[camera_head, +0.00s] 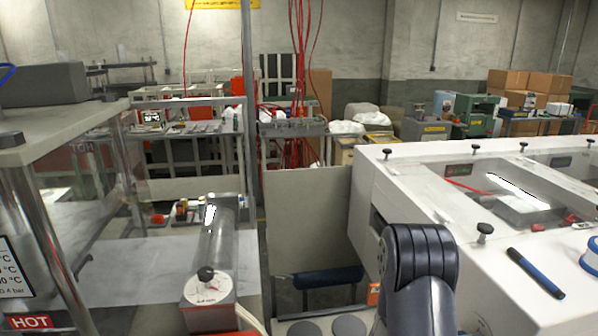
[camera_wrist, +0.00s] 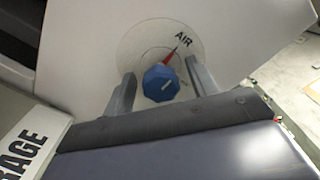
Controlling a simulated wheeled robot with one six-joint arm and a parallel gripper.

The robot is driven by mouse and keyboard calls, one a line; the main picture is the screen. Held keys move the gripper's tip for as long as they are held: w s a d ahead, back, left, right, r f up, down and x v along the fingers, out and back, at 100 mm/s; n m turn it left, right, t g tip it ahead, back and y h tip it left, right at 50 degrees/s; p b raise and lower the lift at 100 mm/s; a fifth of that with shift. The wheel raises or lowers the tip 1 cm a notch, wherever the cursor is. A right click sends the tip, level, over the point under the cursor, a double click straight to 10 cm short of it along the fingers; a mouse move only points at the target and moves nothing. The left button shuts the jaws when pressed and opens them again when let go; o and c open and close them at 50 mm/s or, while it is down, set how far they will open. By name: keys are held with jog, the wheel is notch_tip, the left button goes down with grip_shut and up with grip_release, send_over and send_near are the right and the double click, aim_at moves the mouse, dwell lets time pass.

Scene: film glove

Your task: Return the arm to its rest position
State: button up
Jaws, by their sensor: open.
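My gripper (camera_wrist: 160,84) shows in the wrist view with its two grey fingers apart. A blue knob (camera_wrist: 161,84) shows between the fingers, on a round white dial plate (camera_wrist: 137,45) marked AIR with a red pointer. I see a gap beside the knob, and nothing is gripped. How far the fingertips are from the panel I cannot tell. In the head view my dark arm link stands at the bottom, right of centre, against the white cabinet (camera_head: 480,250). My gripper is hidden there.
A blue marker (camera_head: 534,272) and black knobs (camera_head: 485,230) are on the cabinet top. On the left is a clear cylinder (camera_head: 214,245) on a bench, near a glass-walled frame with a HOT label (camera_head: 28,321). A plain panel (camera_head: 305,220) stands between bench and cabinet.

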jog(key=m+b, duration=0.5)
jog(key=m, duration=0.2)
jog(key=shift+f, duration=0.2)
jog(key=m+b, duration=0.2)
jog(key=m, duration=0.1)
jog(key=shift+s+r, duration=0.1)
jog(key=shift+r+m, duration=0.1)
jog(key=shift+m, duration=0.3)
jog(key=shift+r, duration=0.1)
